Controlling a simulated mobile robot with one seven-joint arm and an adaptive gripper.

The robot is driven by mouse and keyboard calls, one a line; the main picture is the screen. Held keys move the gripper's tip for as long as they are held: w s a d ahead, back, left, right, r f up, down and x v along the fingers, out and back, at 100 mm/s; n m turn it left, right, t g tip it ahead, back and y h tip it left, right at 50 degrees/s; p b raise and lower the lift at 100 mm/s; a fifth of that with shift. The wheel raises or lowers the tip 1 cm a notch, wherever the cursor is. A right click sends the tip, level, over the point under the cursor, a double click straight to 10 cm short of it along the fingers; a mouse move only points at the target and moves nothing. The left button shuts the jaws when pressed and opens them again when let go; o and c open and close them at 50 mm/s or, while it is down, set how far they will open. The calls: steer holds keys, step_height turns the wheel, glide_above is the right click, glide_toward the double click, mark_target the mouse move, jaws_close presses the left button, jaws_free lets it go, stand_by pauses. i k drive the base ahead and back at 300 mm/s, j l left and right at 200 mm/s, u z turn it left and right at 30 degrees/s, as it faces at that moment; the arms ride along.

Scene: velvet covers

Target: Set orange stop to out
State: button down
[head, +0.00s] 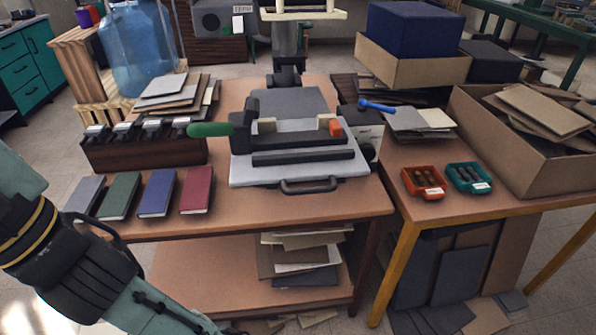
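The orange stop (334,128) is a small orange block at the right end of a bar on the press in the middle of the table. My arm enters at the lower left, well apart from the press. I cannot make out my gripper's fingers in the head view.
Grey, green, blue and red books (197,190) lie at the table's left front. Behind them stands a dark rack (140,152) of hand tools. The right table holds red (407,187) and teal trays (456,184), a blue-handled tool (376,106) and a cardboard box (500,150).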

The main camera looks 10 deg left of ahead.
mark_target(335, 129)
steer(key=i+z, duration=0.15)
steer(key=z, duration=0.2)
steer(key=i+j+z, duration=0.15)
steer(key=z, duration=0.25)
steer(key=i+j+z, duration=0.15)
steer(key=z, duration=0.2)
